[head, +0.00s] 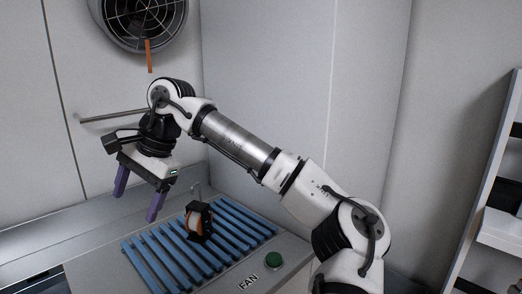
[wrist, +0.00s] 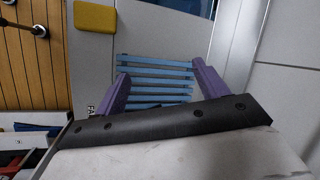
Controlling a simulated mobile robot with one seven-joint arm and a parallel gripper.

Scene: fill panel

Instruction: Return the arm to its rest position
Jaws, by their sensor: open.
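My arm is raised and reaches left across the head view, bent at the elbow. My gripper (head: 138,205) has two purple fingers pointing down, spread apart, with nothing between them. It is in the air to the left of the blue slatted rack (head: 232,218). In the wrist view my gripper (wrist: 160,80) is also open, and the blue slats (wrist: 155,68) show between and beyond its fingers. A small black and orange-white object (head: 198,222) stands on the rack, right of the gripper and apart from it.
A round grilled fan (head: 143,18) with an orange strip (head: 149,56) is on the wall above. A metal rail (head: 112,116) is behind my wrist. A yellow pad (wrist: 95,16) shows in the wrist view. Shelving (head: 500,190) stands at right.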

